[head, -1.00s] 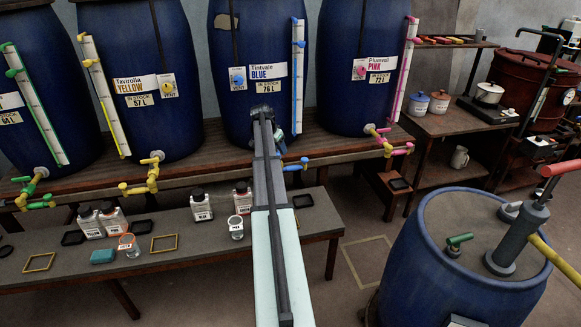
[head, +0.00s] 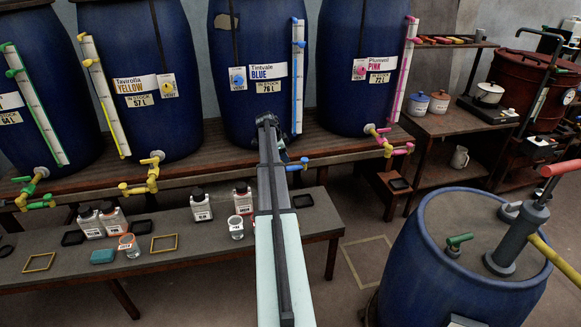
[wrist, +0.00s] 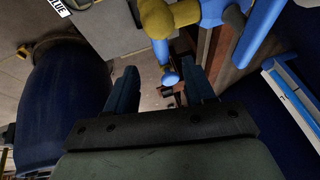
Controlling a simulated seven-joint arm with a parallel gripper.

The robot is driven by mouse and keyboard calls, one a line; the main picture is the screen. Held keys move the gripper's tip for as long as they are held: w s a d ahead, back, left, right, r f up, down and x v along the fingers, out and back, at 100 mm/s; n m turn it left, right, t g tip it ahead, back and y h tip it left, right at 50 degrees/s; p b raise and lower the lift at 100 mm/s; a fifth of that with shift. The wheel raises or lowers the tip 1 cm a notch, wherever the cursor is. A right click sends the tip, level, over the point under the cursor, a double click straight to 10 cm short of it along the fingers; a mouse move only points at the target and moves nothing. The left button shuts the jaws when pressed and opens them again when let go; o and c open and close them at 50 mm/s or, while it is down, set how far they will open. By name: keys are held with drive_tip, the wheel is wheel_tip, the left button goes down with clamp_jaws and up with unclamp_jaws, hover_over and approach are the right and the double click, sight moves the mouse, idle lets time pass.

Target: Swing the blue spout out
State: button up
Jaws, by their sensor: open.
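The blue spout (head: 303,161) shows in the head view at the foot of the Tintvale blue vat (head: 251,90), on the shelf's front edge, partly hidden behind my arm. In the wrist view the blue spout (wrist: 161,52) hangs from a yellow joint (wrist: 157,18) just beyond my gripper. My gripper (wrist: 161,82) is open, its two dark blue fingers apart with nothing between them. The spout's end lies just past the fingertips, and I cannot tell whether they touch. In the head view my gripper is mostly hidden by my arm.
Yellow (head: 148,178) and pink (head: 388,141) spouts stand on either side along the shelf edge. Bottles and glasses stand on the low bench (head: 195,240) below. A blue drum with a pump (head: 450,262) is at the front right. Floor between bench and drum is clear.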

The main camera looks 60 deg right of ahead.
sight(290, 167)
drive_tip(key=x, duration=0.9)
clamp_jaws()
idle(0.4)
drive_tip(key=shift+w, duration=0.1)
